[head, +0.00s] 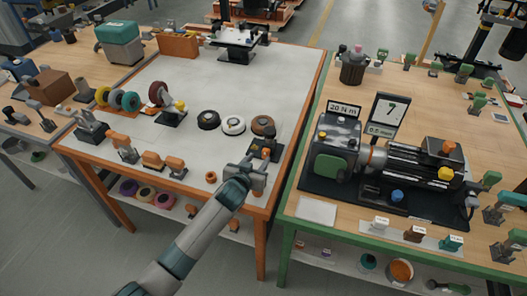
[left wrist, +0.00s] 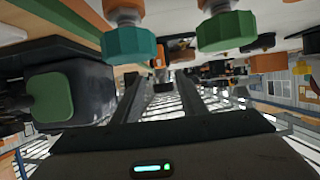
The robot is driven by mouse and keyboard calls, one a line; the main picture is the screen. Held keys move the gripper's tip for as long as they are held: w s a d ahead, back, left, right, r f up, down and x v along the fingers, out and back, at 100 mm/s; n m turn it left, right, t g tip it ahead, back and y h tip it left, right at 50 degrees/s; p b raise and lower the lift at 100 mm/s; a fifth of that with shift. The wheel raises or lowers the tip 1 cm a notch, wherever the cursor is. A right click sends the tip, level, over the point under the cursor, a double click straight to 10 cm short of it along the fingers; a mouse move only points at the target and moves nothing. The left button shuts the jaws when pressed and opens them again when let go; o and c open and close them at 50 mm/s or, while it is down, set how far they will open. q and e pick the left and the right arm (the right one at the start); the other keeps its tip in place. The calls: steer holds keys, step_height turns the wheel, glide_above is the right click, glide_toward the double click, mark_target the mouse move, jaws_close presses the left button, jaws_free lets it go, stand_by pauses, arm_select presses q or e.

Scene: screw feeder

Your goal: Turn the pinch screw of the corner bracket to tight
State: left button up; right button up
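My left gripper (head: 256,178) is at the front right corner of the white-topped, orange-edged table, just in front of a dark bracket-like fixture (head: 266,146). The gripper and arm partly cover this corner, and I cannot tell the pinch screw apart in the head view. A teal knob (left wrist: 130,43) and a green knob (left wrist: 226,31), each on a metal shank, show beyond the fingertips at the top. I cannot tell which knob is the pinch screw. My right gripper is out of view.
The green-framed bench (head: 300,236) stands to the right across a narrow gap. It carries a dark machine with a green face (head: 330,166), also in the left wrist view (left wrist: 52,96). The orange-edged table's middle is clear.

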mark_target(265, 151)
arm_select(q)
steer(key=shift+p+x, duration=0.5)
steer(key=shift+x, duration=3.15)
steer(key=shift+c, duration=0.3)
jaws_close()
